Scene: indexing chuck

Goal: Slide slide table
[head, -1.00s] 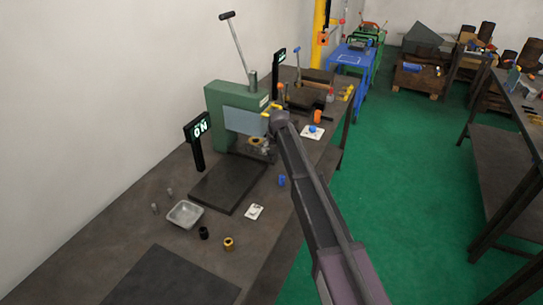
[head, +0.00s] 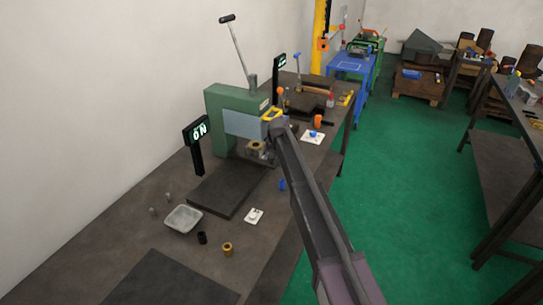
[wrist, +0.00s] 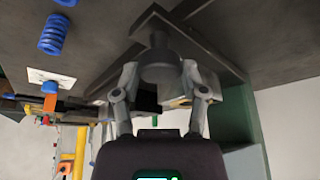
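A green press-like machine (head: 226,103) with a long lever stands on the bench. A dark flat plate (head: 215,193) lies in front of it; I cannot tell for sure which part is the slide table. My gripper (head: 264,156) is low at the machine's right side, close to a brass ring (head: 257,147) and partly hidden by my arm. In the wrist view, my gripper's fingers (wrist: 160,72) lie against both sides of a dark round knob (wrist: 160,45) and look shut on it. The knob stands by a dark plate edge (wrist: 205,42).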

